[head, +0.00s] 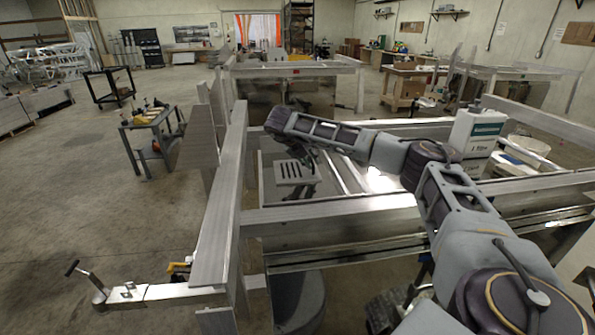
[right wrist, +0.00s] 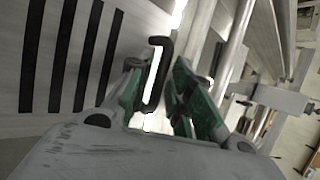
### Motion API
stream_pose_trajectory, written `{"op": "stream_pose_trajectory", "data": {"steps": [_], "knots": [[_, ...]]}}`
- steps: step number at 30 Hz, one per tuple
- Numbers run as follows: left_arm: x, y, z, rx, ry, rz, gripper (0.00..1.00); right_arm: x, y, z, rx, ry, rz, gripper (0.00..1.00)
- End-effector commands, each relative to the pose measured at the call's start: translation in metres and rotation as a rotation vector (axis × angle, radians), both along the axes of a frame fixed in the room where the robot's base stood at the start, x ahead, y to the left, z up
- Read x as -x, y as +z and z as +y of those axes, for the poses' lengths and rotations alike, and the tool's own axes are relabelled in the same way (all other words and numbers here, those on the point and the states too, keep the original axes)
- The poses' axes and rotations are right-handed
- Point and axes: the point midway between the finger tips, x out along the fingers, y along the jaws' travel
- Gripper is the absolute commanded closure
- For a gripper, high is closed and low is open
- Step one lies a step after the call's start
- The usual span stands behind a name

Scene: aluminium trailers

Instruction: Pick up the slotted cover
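The slotted cover (head: 296,171) is a light grey plate with several dark slots, inside the aluminium trailer frame in the head view. In the right wrist view its slotted face (right wrist: 88,65) fills the left side, close beside the fingers. My right gripper (head: 303,146) is at the cover's far edge, partly hidden by my own arm. In the right wrist view the green-padded fingers (right wrist: 163,88) stand apart. A dark hooked bar (right wrist: 158,68) shows between them; I cannot tell whether it belongs to the cover or touches a finger. My left gripper is not in view.
Trailer rails (head: 335,212) run in front of the cover, and an upright-edged side rail (head: 226,190) stands left of it. A white jug (head: 476,131) and a white bucket (head: 528,146) are on the right. A small cart (head: 150,135) stands left on open floor.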

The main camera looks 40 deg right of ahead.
Motion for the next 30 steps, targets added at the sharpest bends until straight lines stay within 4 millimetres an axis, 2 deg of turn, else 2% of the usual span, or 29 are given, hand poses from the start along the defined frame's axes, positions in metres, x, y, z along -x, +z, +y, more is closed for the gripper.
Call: {"op": "stream_pose_trajectory", "data": {"steps": [4, 9, 23, 30], "knots": [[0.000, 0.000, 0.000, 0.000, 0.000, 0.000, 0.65, 0.000, 0.000, 0.000, 0.000, 0.000, 0.000, 0.80], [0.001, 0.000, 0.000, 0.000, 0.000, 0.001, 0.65, 0.000, 0.000, 0.000, 0.000, 0.000, 0.000, 1.00], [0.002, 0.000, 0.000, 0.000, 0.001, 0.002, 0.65, 0.000, 0.003, 0.000, -0.001, 0.000, -0.002, 1.00], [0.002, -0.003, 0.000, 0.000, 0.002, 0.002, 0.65, -0.001, 0.021, 0.000, 0.000, 0.000, -0.004, 1.00]]}}
